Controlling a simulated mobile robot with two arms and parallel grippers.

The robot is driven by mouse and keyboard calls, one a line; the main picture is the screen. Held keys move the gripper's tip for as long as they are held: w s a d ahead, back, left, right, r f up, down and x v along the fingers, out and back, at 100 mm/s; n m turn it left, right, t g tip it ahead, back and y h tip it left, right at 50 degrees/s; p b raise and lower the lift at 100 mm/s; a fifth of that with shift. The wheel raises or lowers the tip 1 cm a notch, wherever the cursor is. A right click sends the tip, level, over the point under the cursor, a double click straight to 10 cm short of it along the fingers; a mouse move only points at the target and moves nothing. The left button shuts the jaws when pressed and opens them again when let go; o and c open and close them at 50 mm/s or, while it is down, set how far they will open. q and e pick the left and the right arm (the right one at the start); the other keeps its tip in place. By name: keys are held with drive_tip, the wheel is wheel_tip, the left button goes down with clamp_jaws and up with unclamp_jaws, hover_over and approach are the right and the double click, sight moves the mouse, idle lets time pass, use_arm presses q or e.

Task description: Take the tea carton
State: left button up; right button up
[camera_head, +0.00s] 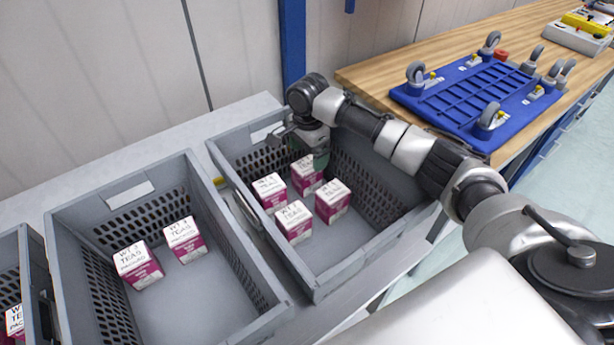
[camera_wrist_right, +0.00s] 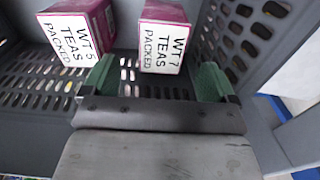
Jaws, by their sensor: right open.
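Several white-and-magenta tea cartons stand in the right grey tote (camera_head: 362,258): a back one (camera_head: 307,176), a left one (camera_head: 269,192), a right one (camera_head: 333,201) and a front one (camera_head: 294,222). My right gripper (camera_head: 312,150) is over the back of this tote, close to the back carton. In the right wrist view its green fingers (camera_wrist_right: 157,78) are apart and empty. A carton marked WT 7 (camera_wrist_right: 162,42) lies just beyond the gap between them. A carton marked WT 5 (camera_wrist_right: 70,40) is to its left. My left gripper is not in view.
A middle grey tote (camera_head: 62,225) holds two cartons (camera_head: 138,265). A left tote (camera_head: 35,262), cut off by the frame, shows another. Perforated tote walls (camera_wrist_right: 240,35) rise near the gripper. A blue wheeled dolly (camera_head: 470,92) lies on a wooden bench (camera_head: 400,68).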

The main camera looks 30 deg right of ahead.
sight(307, 165)
drive_tip(key=shift+w+a+f+p, duration=0.1)
drive_tip(key=shift+f+p, duration=0.3)
drive_tip(key=shift+f, duration=1.4)
drive_tip(key=shift+a+f+p, duration=0.1)
drive_tip(key=shift+f+p, duration=0.25)
drive_tip(key=shift+f, duration=1.4)
drive_tip(key=c, duration=1.1)
